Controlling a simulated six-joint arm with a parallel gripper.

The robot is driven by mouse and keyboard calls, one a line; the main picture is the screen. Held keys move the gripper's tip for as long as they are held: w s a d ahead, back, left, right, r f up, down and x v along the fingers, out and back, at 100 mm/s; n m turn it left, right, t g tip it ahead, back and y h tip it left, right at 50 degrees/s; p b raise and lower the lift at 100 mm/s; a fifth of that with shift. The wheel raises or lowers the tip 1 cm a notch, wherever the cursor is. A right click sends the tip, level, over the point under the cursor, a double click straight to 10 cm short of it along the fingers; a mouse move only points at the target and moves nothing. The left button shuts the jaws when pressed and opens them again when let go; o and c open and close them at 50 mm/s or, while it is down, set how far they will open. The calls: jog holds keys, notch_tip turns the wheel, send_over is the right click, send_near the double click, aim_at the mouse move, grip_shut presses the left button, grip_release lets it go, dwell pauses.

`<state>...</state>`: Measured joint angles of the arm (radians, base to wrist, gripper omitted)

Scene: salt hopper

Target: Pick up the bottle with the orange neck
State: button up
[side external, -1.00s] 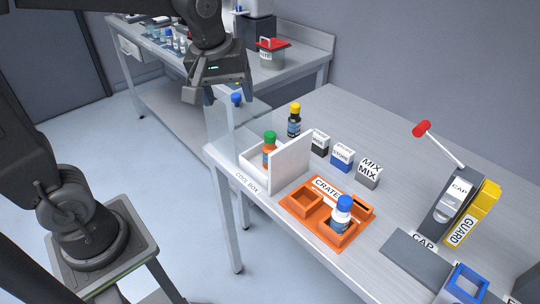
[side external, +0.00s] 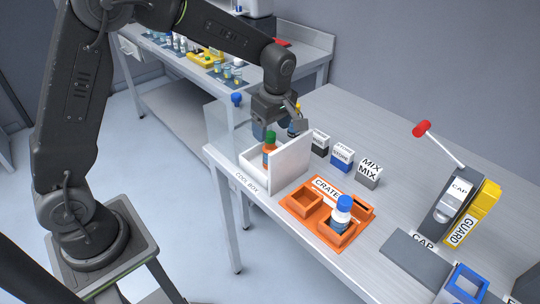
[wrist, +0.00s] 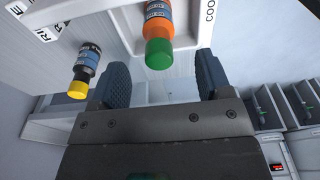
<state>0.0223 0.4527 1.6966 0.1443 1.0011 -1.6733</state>
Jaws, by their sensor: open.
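The bottle with the orange neck (side external: 268,151) has a green cap and a blue label and stands in the white cool box (side external: 254,168). The bottle also shows at the top of the wrist view (wrist: 157,28), its green cap nearest the camera. My gripper (side external: 277,128) is over the cool box, just behind and above the green cap in the side view. It is open and empty. In the wrist view the bottle lies beyond and roughly between the two fingers (wrist: 162,72), apart from both.
A dark bottle with a yellow cap (wrist: 84,68) stands close beside my left finger in the wrist view. The cool box's tall white wall (side external: 291,162) rises right of the bottle. An orange crate (side external: 296,204) holds a blue-capped bottle (side external: 341,211). Several labelled boxes stand behind.

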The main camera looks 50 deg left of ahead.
aim_at(270, 144)
jog(key=shift+a+f, duration=0.15)
jog(key=shift+f, duration=1.45)
jog(key=shift+a+f, duration=0.15)
jog(key=shift+f, duration=1.4)
jog(key=c, duration=1.1)
